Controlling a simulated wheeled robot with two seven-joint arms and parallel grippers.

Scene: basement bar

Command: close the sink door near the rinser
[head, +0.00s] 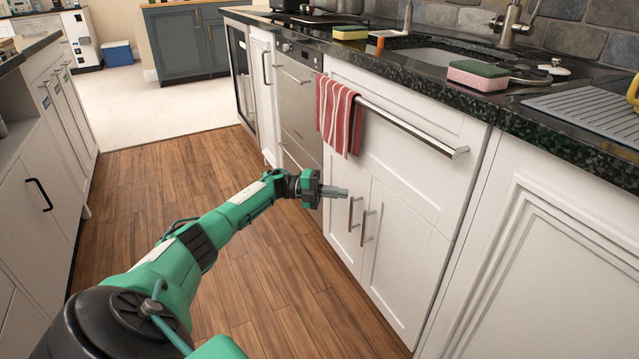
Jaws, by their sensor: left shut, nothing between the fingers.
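Two white sink doors stand side by side under the sink (455,57): a left sink door (338,175) and a right sink door (408,262), each with an upright metal handle near the middle seam. Both look flush or nearly so; I cannot tell whether a small gap is left. My left gripper (336,191) is shut and empty, in front of the upper part of the left door, close to its handle (354,213). I cannot tell whether it touches the door. My right gripper is out of view. I cannot single out a rinser with certainty near the tap (515,22).
A red striped towel (338,113) hangs on the long metal bar (415,128) above the doors. A dark counter (420,55) carries sponges (478,74) and a drying rack (595,112). White cabinets (45,160) line the left. The wooden floor (255,275) between is clear.

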